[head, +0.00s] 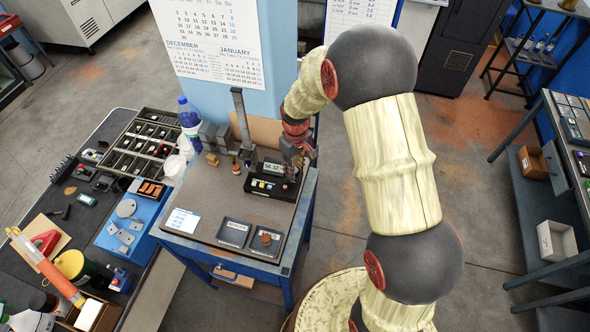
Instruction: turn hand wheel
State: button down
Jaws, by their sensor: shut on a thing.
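A small bench instrument (272,186) with a lit number display, coloured buttons and an upright grey column (240,118) stands on the blue-framed bench. My arm reaches over from the right, and my gripper (294,171) is down at the right side of this instrument. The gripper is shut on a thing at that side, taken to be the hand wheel. The gripper and wrist cover the hand wheel, so its shape and angle cannot be made out.
Two dark trays (234,232) lie at the bench front, the right one holding a red-topped part (266,238). A white label sheet (183,220) lies left.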

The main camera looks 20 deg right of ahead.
jog(key=shift+m+b, duration=0.5)
jog(key=shift+m, duration=0.8)
jog(key=c, duration=1.5)
grip_release()
jog(key=shift+r, duration=0.15)
notch_tip(320, 180, up, 12)
jog(key=shift+f, duration=0.1)
